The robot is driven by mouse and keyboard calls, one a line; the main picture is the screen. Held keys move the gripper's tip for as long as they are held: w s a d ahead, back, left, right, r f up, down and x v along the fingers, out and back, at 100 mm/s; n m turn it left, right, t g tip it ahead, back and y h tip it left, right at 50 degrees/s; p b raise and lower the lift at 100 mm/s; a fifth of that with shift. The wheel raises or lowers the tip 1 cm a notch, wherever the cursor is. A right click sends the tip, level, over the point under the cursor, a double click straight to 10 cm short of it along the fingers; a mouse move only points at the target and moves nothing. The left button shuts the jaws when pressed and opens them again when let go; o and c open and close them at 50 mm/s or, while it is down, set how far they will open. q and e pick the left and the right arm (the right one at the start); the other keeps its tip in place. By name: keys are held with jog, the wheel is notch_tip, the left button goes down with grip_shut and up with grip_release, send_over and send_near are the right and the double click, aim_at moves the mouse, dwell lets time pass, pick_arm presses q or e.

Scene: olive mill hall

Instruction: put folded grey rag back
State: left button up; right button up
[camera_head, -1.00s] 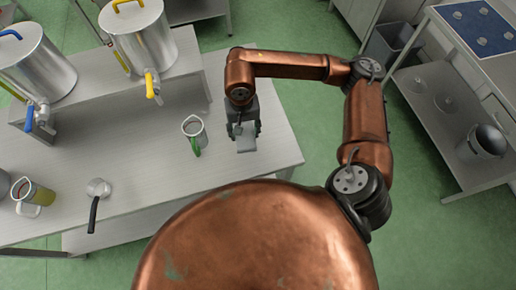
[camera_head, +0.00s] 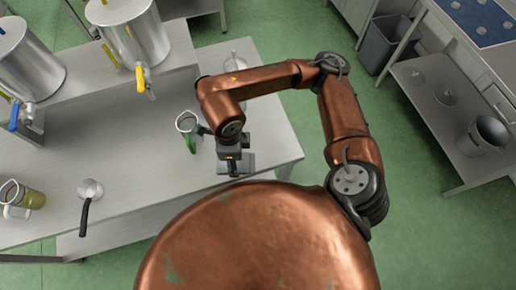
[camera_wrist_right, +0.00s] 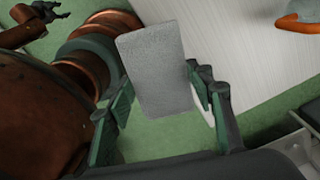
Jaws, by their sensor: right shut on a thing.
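The folded grey rag (camera_head: 245,163) is a flat light-grey rectangle. My right gripper (camera_head: 233,168) is shut on it near the front edge of the bench in the head view. In the right wrist view the rag (camera_wrist_right: 155,68) stands out between the fingers of the right gripper (camera_wrist_right: 160,100), with bench top and green floor behind it. Whether the rag touches the bench is unclear. A small dark gripper, apparently my left one (camera_wrist_right: 42,12), shows at the top left corner of the wrist view. Its fingers are too small to read.
A jug with a green handle (camera_head: 188,125) stands on the bench (camera_head: 140,165) just left of my right gripper. Steel tanks (camera_head: 130,32) stand on a raised shelf behind.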

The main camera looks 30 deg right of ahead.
jog(key=shift+s+m, duration=0.1)
jog(key=shift+m, duration=0.2)
jog(key=shift+d+f, duration=0.15)
send_near(258, 149)
jog(key=s+a+r, duration=0.2)
jog(key=a+r, duration=0.1)
jog(key=a, duration=0.1)
jog(key=d+f, duration=0.1)
jog(key=f, duration=0.1)
jog(key=w+d+f, duration=0.1)
jog(key=d+f, duration=0.1)
jog(key=shift+w, duration=0.1)
jog(key=shift+w+d+f, duration=0.3)
jog(key=shift+d+f, duration=0.1)
jog(key=shift+f, duration=0.3)
notch_tip(258, 149, down, 3)
jog(key=shift+d+f+p, duration=0.15)
jog(key=shift+p, duration=0.15)
pick_arm(q)
jog(key=shift+s+r, duration=0.2)
jog(key=shift+s, duration=0.15)
pick_arm(e)
jog(key=shift+f, duration=0.1)
pick_arm(q)
jog(key=shift+f, duration=0.1)
pick_arm(e)
jog(key=shift+f, duration=0.1)
jog(key=o, duration=1.1)
